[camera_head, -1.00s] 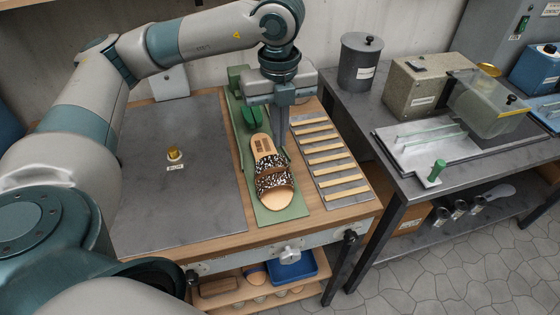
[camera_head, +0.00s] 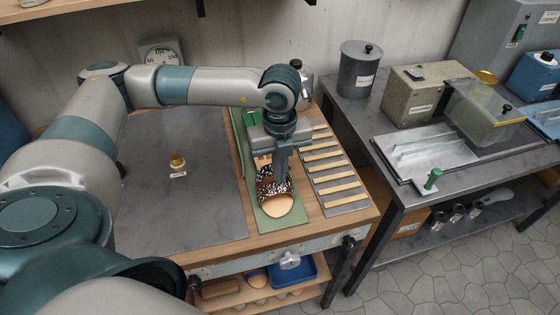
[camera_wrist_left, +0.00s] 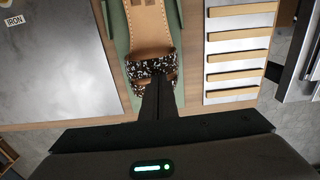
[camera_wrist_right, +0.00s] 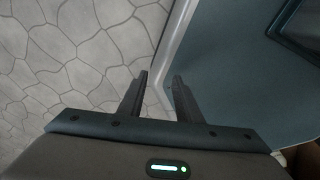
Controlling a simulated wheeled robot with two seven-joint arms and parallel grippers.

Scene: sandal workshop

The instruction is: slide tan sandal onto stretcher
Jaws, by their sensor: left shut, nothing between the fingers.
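The tan sandal (camera_head: 277,206) has a tan sole and black-and-white speckled straps. It lies on the green base of the stretcher (camera_head: 267,226), its rounded end towards the table's front edge. A green part of the stretcher shows behind the arm in the head view. My left gripper (camera_head: 283,182) is shut and empty, pointing down at the sandal's straps. In the left wrist view its fingertips (camera_wrist_left: 158,76) overlap the straps (camera_wrist_left: 140,68); I cannot tell if they touch. My right gripper (camera_wrist_right: 160,77) is open and empty, away from the sandal, with floor beyond it.
A slatted rack (camera_head: 332,172) lies right of the stretcher, and a grey metal plate (camera_head: 190,215) with a small brass piece (camera_head: 177,161) lies left. A second table on the right holds a grey canister (camera_head: 359,72), a stone-coloured box (camera_head: 418,95) and a clear-covered tray.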

